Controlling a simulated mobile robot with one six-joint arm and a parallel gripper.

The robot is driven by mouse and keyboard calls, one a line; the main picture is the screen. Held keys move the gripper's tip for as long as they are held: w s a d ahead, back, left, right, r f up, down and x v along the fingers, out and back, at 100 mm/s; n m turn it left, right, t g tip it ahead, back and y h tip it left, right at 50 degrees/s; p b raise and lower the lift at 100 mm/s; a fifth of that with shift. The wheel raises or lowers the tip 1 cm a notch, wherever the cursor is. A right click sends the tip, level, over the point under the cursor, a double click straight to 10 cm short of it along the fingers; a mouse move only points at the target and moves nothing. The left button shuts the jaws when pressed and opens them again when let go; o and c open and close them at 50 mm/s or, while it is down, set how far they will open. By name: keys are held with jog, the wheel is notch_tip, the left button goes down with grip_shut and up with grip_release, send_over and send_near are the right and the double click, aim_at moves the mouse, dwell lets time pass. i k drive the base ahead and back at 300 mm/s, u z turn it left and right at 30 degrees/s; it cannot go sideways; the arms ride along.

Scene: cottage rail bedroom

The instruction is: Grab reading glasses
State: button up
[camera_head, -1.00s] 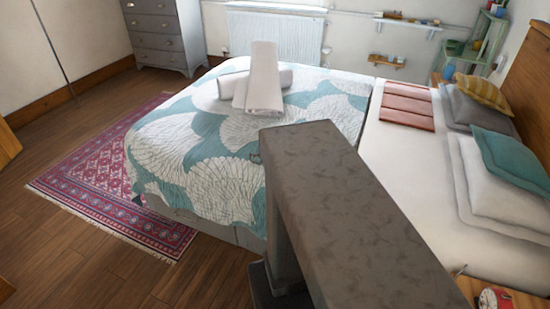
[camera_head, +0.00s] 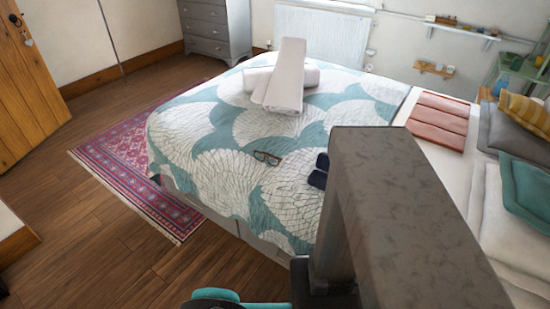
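The reading glasses (camera_head: 267,158) are small and dark-framed. They lie on the teal and white patterned bedspread (camera_head: 205,165), near the side of the bed facing me. Nothing touches them and they show in full. My gripper cannot be made out in the head view, so its distance from the glasses does not show.
A dark blue pair of soft items (camera_head: 319,171) lies right of the glasses. Rolled white towels (camera_head: 285,80) rest farther back. Pillows (camera_head: 515,185) are at right. The wooden floor (camera_head: 110,240) before the bed is open beside a red rug (camera_head: 125,165). A large grey form blocks the right foreground.

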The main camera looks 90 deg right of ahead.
aim_at(273, 160)
jog(key=u, duration=1.4)
jog(key=k, duration=0.1)
jog(key=z, duration=2.75)
jog(key=i, duration=0.95)
jog(key=z, duration=0.1)
jog(key=k, duration=0.65)
